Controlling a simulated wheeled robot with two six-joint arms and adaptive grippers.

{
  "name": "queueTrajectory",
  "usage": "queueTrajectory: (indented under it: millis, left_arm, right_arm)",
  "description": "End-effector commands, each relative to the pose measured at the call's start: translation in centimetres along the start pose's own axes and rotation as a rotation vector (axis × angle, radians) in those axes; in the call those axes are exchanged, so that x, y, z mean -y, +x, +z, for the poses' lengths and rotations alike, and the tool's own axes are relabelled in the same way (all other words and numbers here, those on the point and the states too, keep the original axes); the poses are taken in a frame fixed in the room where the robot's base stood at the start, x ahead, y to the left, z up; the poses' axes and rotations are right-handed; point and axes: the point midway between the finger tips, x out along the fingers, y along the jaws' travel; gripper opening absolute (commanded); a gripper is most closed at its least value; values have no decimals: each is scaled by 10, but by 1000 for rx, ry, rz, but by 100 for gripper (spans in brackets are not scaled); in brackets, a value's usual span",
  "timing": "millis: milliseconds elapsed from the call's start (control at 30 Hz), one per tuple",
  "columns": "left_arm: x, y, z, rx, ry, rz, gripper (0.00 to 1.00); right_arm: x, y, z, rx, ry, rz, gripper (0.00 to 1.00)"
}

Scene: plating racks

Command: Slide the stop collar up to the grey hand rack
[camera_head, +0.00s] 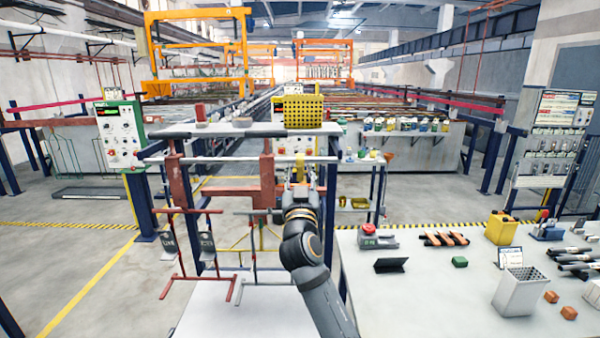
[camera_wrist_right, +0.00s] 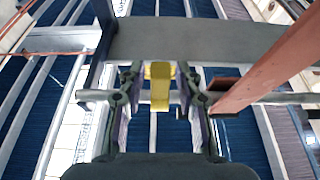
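A yellow stop collar (camera_wrist_right: 160,88) sits on a thin grey rail (camera_wrist_right: 255,98). My right gripper (camera_wrist_right: 162,98) is around the collar from both sides, its fingers apart with a gap visible on each side. In the head view my right gripper (camera_head: 299,178) is at the rail's right part, partly covering the collar. A red hanger (camera_wrist_right: 262,68) crosses the rail just right of the gripper in the wrist view. In the head view red racks (camera_head: 267,178) hang left of the gripper. My left gripper is not in view.
A grey shelf (camera_head: 215,131) with a yellow perforated basket (camera_head: 303,111) lies above the rail. Another red rack (camera_head: 178,188) hangs farther left. A white bench (camera_head: 425,295) with a yellow container (camera_head: 500,228) and a metal bin (camera_head: 519,291) stands at right.

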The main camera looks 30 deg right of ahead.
Motion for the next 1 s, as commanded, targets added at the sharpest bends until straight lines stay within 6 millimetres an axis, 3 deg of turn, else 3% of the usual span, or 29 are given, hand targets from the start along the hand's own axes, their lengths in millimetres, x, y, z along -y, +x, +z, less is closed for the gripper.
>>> queueTrajectory:
  millis: [333,700,1000]
  left_arm:
    - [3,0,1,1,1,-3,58]
    - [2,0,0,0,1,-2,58]
    - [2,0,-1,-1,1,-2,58]
  right_arm:
    - [1,-4,0,0,2,-1,40]
    - [3,-67,1,3,3,-1,40]
    - [2,-75,0,-1,-1,-1,40]
